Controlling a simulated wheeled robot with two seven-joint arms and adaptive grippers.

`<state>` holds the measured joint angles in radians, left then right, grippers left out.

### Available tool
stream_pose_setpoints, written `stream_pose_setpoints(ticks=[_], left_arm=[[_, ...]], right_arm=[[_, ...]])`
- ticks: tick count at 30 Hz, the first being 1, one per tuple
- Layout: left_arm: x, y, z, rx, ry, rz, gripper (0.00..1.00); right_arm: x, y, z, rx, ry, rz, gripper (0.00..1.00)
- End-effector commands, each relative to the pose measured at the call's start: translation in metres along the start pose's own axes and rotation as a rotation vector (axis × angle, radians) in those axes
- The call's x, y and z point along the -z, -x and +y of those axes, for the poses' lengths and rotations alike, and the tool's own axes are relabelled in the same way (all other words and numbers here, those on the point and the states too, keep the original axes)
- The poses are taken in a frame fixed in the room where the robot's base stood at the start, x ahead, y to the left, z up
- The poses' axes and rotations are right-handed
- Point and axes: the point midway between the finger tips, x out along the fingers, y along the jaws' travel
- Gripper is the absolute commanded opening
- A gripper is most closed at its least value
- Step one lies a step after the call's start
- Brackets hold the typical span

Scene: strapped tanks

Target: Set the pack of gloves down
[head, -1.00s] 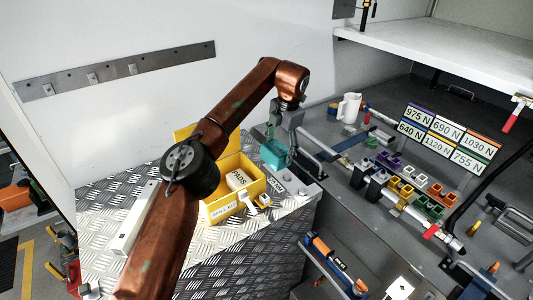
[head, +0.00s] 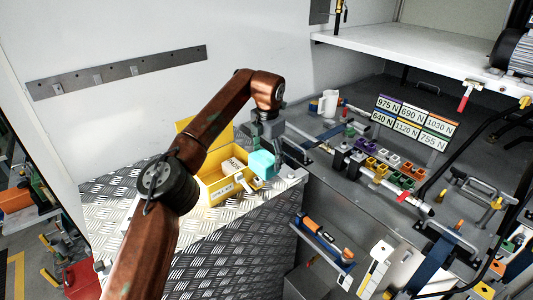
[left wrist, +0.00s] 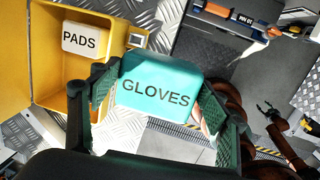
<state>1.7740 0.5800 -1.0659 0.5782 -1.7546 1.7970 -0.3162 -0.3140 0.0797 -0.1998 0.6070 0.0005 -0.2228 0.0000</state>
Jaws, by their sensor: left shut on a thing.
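The pack of gloves (head: 262,163) is a turquoise block; its GLOVES label (left wrist: 158,92) faces the camera in the left wrist view. My left gripper (head: 267,143) is shut on it, with one green finger on each side. The pack is at the right of the open yellow box (head: 214,193), outside it. I cannot tell whether it touches the tread-plate top (head: 120,205). My right gripper (left wrist: 268,110) shows small at the right of the left wrist view; its fingers are too small to judge.
The yellow box holds a white PADS pack (left wrist: 80,40). A grey workbench with a white mug (head: 328,103), coloured blocks (head: 385,170) and force labels (head: 412,120) is at the right. The tread-plate top has bare room at the left and front of the box.

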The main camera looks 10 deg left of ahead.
Motion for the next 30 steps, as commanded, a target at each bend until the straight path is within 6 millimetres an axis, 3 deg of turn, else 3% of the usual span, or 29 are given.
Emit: stream_pose_setpoints(ticks=[1,5,13,18,23,30], left_arm=[[0.003,0.001,0.0,0.0,-0.017,-0.006,0.39],[0.014,-0.003,0.002,0.004,-0.049,-0.01,0.39],[0.032,-0.015,-0.007,0.015,-0.177,-0.027,0.39],[0.051,-0.029,-0.019,0.029,-0.335,-0.049,0.39],[0.092,-0.059,-0.041,0.061,-0.639,-0.088,0.39],[0.176,-0.12,-0.094,0.129,-1.319,-0.186,0.39]], right_arm=[[0.013,0.0,0.002,-0.001,0.003,0.018,0.4],[0.029,0.001,0.002,-0.002,0.006,0.041,0.4],[0.036,0.0,0.003,-0.003,0.008,0.047,0.4],[0.024,0.0,0.002,-0.002,0.005,0.031,0.4],[0.012,0.0,0.002,-0.002,0.003,0.017,0.4],[0.019,0.0,0.002,-0.002,0.004,0.025,0.4]])
